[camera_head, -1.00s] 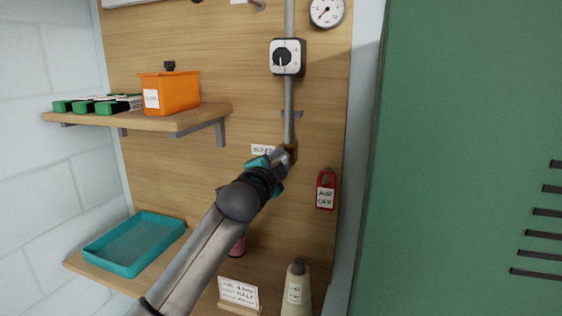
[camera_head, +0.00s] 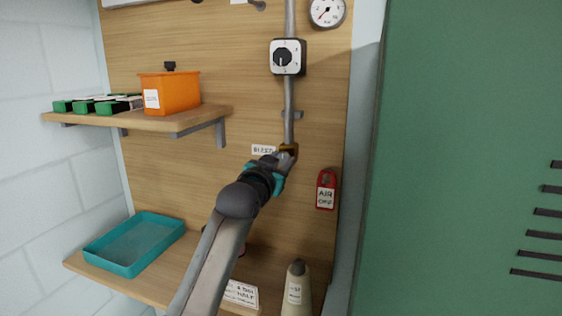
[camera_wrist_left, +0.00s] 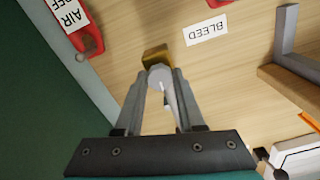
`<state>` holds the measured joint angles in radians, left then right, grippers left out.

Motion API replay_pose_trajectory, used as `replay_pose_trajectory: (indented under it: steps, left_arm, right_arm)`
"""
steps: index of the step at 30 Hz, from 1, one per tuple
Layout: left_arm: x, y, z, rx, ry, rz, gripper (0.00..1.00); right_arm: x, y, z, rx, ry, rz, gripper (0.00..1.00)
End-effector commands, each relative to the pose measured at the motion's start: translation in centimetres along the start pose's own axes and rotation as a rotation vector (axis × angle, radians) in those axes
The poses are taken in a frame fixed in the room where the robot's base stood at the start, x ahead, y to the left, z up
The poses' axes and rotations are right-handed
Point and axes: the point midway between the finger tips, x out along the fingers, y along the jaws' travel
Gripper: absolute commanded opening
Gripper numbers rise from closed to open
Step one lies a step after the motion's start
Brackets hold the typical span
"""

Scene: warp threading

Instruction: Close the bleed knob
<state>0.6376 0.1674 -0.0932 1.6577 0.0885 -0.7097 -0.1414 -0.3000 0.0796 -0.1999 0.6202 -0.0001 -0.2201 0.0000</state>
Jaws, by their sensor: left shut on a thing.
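The bleed knob (camera_wrist_left: 160,76) is a small grey knob on a brass fitting (camera_wrist_left: 157,55) at the lower end of the vertical pipe (camera_head: 289,105). In the head view the brass fitting (camera_head: 289,149) shows just past my gripper. My left gripper (camera_head: 284,158) reaches up to it from below. In the left wrist view my left gripper (camera_wrist_left: 163,92) has its fingers on both sides of the knob, shut on it. The white BLEED label (camera_wrist_left: 206,30) is on the board beside the fitting. My right gripper is not in view.
A red AIR OFF tag (camera_head: 326,190) hangs right of the fitting. A black-and-white rotary switch (camera_head: 287,57) and a gauge (camera_head: 327,11) are above. A teal tray (camera_head: 134,262) and a bottle (camera_head: 297,289) stand below.

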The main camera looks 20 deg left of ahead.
Motion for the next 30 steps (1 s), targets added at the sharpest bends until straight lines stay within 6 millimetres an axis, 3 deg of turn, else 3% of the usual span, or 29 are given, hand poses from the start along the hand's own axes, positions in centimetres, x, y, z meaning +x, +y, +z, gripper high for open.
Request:
replay_pose_trajectory:
  steps: [22, 23, 30]
  left_arm:
    - [0.00, 0.02, 0.01, -0.087, 0.000, 0.001, 0.00]
    - [0.00, 0.01, 0.01, -0.087, 0.000, 0.001, 0.41]
    - [0.00, 0.01, 0.01, -0.085, 0.000, 0.000, 0.68]
  right_arm:
    - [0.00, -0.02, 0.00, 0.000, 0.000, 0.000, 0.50]
    - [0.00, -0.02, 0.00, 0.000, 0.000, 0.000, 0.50]
    - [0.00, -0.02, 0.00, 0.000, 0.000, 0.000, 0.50]
